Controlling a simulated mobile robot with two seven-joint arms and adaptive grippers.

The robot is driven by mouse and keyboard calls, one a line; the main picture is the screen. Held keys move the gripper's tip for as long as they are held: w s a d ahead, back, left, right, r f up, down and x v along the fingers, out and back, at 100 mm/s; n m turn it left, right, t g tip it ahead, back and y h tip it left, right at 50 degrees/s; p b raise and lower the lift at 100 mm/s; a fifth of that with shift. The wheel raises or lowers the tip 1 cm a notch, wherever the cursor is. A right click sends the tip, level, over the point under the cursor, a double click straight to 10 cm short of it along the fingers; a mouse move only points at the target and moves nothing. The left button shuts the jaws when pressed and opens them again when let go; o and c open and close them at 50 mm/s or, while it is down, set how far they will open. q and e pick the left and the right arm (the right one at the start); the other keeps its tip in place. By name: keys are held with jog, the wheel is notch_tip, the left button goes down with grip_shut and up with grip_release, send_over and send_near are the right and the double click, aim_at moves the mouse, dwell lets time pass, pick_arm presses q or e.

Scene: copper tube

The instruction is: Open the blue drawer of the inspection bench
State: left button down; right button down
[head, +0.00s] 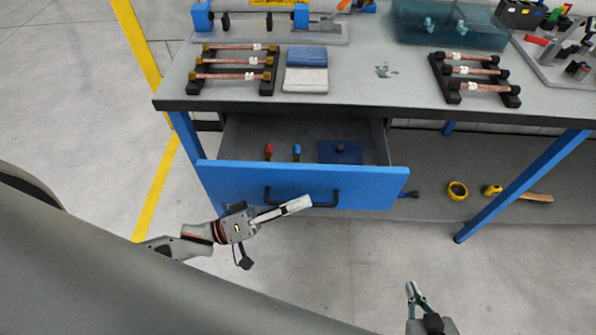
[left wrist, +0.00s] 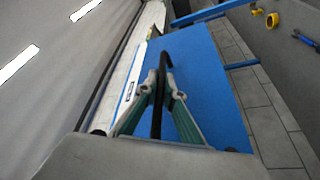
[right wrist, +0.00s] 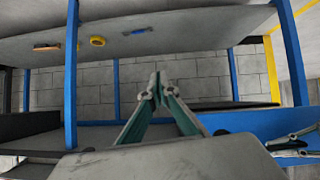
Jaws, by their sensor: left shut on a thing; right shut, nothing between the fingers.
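The blue drawer (head: 370,185) of the inspection bench (head: 345,95) is pulled out, with its inside showing. Its black handle (head: 335,197) is on the front panel. My left gripper (head: 303,204) is at the handle. In the left wrist view the fingers of my left gripper (left wrist: 164,88) are shut on the black handle (left wrist: 166,62), with the blue drawer front (left wrist: 205,75) behind it. My right gripper (head: 411,288) is apart from the drawer, low in front of the bench. Its fingertips meet with nothing between them in the right wrist view (right wrist: 155,88).
In the drawer lie a red-topped item (head: 269,150), a blue-topped item (head: 297,151) and a dark blue box (head: 340,152). Copper tubes on black racks (head: 236,62) stand on the bench. Yellow tape (head: 457,190) lies on the lower shelf. The floor in front is clear.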

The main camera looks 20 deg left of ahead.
pick_arm(q)
jog(key=s+d+p, duration=0.3)
jog(key=s, duration=1)
jog(key=shift+d, duration=0.35)
jog(key=c, duration=2.2)
grip_release()
jog(key=shift+o, duration=0.2)
jog(key=v, duration=1.2)
jog(key=shift+s, duration=0.15)
